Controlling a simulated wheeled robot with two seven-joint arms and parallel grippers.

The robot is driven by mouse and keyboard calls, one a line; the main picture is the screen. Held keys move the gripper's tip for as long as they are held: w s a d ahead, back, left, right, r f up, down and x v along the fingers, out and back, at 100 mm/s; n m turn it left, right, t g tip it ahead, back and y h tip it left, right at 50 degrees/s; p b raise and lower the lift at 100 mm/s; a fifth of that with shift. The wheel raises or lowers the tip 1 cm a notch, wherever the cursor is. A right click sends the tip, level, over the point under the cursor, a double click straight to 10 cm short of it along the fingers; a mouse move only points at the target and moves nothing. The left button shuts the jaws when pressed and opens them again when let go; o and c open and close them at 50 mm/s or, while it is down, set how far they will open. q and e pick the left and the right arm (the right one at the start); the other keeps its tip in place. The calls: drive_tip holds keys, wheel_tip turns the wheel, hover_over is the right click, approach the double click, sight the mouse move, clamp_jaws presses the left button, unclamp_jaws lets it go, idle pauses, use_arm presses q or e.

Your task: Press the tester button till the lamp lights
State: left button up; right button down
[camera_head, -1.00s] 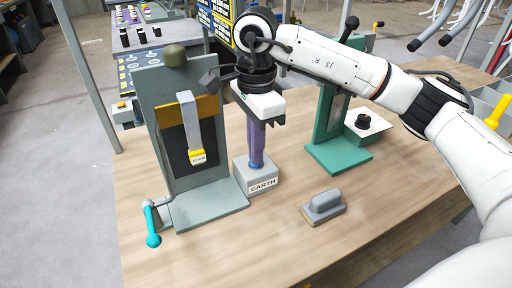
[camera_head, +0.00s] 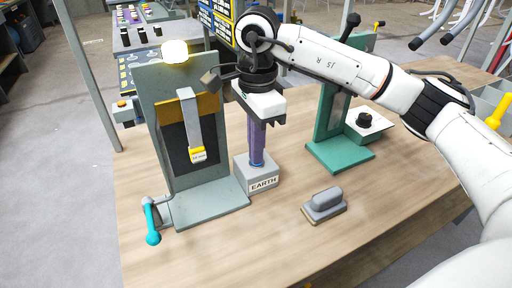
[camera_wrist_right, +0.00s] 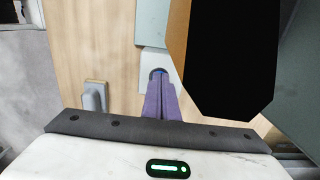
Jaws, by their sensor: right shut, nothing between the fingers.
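The tester is a grey-green stand (camera_head: 148,95) with a black panel and a grey strip (camera_head: 188,112) ending in a yellow tag. The lamp (camera_head: 175,51) on its top glows bright white-yellow. Beside it is a grey block (camera_head: 263,184) labelled EARTH. My right gripper (camera_head: 257,163) points straight down, with its purple fingers shut and empty. The tips meet the top of the EARTH block, where a dark blue round part (camera_wrist_right: 158,72) shows at the tips in the right wrist view. The fingers largely hide it. My left gripper is out of view.
A teal-handled crank (camera_head: 152,222) is at the stand's lower left. A grey handled block (camera_head: 324,204) lies on the wooden table (camera_head: 230,250). A green stand (camera_head: 340,155) with a black knob stands to the right. The front table area is clear.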

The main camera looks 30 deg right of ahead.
drive_tip(key=shift+s+f, duration=0.2)
drive_tip(key=shift+f, duration=0.15)
wheel_tip(320, 180, up, 5)
drive_tip(key=p, duration=0.3)
drive_tip(key=shift+w+p, duration=0.1)
drive_tip(key=shift+p, duration=0.2)
drive_tip(key=shift+r, duration=0.35)
